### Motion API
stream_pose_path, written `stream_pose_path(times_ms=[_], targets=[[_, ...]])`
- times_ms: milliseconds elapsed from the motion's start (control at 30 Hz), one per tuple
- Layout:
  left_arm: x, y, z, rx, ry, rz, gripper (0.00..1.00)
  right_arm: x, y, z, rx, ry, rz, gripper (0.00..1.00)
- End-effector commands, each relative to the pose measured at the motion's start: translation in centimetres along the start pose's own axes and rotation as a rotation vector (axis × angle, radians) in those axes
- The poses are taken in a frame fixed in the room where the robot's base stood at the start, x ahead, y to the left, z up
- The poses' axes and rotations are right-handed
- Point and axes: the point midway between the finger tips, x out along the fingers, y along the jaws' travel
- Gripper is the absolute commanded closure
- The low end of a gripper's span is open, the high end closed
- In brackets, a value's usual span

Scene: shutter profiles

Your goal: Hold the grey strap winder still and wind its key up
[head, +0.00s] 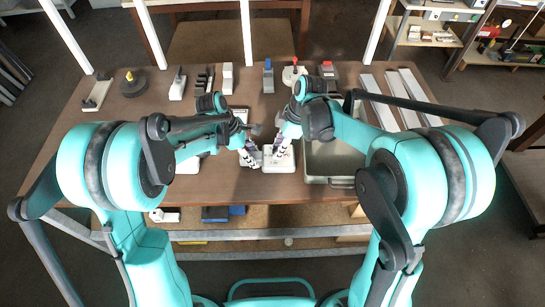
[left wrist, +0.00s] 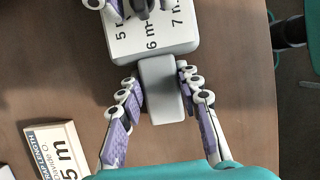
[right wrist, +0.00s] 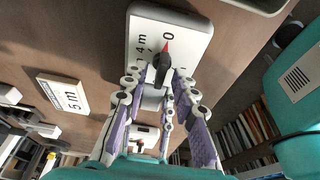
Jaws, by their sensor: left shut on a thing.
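The strap winder (head: 279,162) is a pale box near the table's front edge, with metre marks on its face. The left wrist view shows its grey block (left wrist: 162,92) sticking out towards me. My left gripper (left wrist: 160,84) is shut on this block, one finger along each side. The right wrist view shows the dark key (right wrist: 161,72) on the winder's face, its red tip close to the 0 mark. My right gripper (right wrist: 160,84) is open, with its fingers on either side of the key. The arms partly hide the winder in the head view.
A card marked 5 m (left wrist: 58,150) lies left of the winder. A grey-green bin (head: 328,181) stands just right of it. Several small devices line the back of the table, and long pale profiles (head: 398,98) lie at the right.

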Motion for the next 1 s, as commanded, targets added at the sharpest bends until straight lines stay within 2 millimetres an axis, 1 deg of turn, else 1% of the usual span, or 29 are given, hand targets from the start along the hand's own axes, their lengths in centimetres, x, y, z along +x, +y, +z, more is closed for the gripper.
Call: stream_pose_path(times_ms=[167,200,300,467,567,800,900,1000], targets=[[0.02,0.01,-0.05,0.0,0.001,0.0,1.0,0.01,0.0,0.0,0.0,0.0,0.0,0.72],[0.02,0.01,-0.05,0.0,0.001,0.0,1.0,0.01,0.0,0.0,0.0,0.0,0.0,0.78],[0.02,0.01,-0.05,0.0,0.001,0.0,1.0,0.0,0.0,0.0,0.0,0.0,0.0,1.0],[0.02,0.01,-0.05,0.0,0.001,0.0,1.0,-0.01,0.01,0.0,0.0,0.0,0.0,1.0],[0.02,0.0,-0.05,0.0,0.001,0.0,1.0,-0.01,0.06,0.0,-0.04,0.0,-0.012,1.0],[0.02,0.0,-0.05,0.0,0.001,0.0,1.0,-0.01,0.1,-0.04,-0.391,0.0,-0.122,1.0],[0.02,0.0,-0.05,0.0,0.001,0.0,1.0,-0.02,0.08,-0.02,-0.479,-0.001,-0.149,1.0],[0.02,-0.01,-0.05,0.0,0.001,0.0,1.0,-0.04,0.03,0.01,-0.504,0.0,-0.156,1.0]])
